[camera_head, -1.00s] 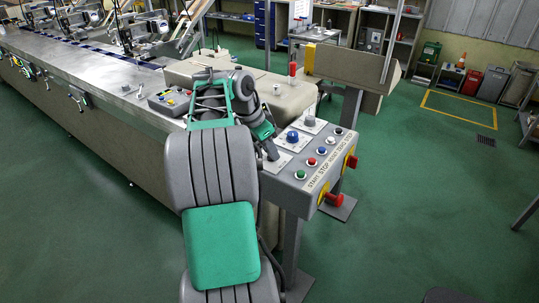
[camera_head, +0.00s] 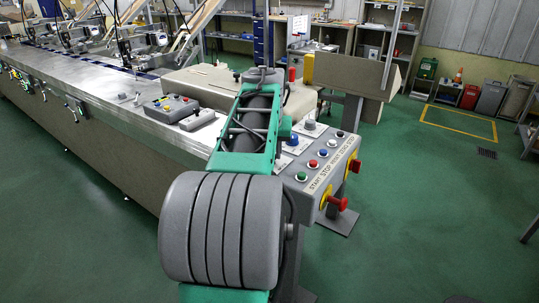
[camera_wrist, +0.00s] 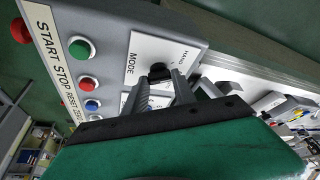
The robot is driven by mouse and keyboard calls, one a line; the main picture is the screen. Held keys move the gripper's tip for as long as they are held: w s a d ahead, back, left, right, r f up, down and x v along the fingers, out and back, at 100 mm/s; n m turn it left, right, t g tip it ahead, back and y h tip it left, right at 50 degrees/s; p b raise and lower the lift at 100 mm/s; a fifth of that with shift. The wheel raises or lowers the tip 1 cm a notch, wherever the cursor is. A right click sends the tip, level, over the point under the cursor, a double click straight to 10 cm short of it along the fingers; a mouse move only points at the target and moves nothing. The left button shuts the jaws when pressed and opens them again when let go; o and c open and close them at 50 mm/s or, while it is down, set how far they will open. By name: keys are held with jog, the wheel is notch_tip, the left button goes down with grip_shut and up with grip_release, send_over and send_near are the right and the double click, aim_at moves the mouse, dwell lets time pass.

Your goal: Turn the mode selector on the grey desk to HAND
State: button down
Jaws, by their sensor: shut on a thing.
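The grey desk (camera_head: 318,196) is a sloped control panel at the end of the long machine. In the wrist view the mode selector's white plate (camera_wrist: 144,46) carries the words MODE and HAND, with HAND toward its upper right corner. The selector's black knob (camera_wrist: 158,73) sits on the plate, partly hidden by my fingers. My gripper (camera_wrist: 168,74) is shut on this knob, one finger on either side. Which way the knob points is not clear. In the head view my arm hides the gripper and the selector.
A green button (camera_wrist: 79,48), a red button (camera_wrist: 86,83) and more buttons line the panel beside START and STOP labels. A red mushroom knob (camera_head: 339,203) juts from the panel's front. A small grey control box (camera_head: 170,108) lies left on the machine.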

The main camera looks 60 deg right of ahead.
jog(key=shift+s+n+t+p, duration=0.1)
jog(key=shift+n+t+p, duration=0.45)
jog(key=shift+n, duration=0.95)
jog(key=shift+y, duration=0.3)
jog(key=c, duration=1)
grip_release()
jog(key=p+v, duration=0.1)
jog(key=v, duration=0.7)
jog(key=shift+f, duration=0.1)
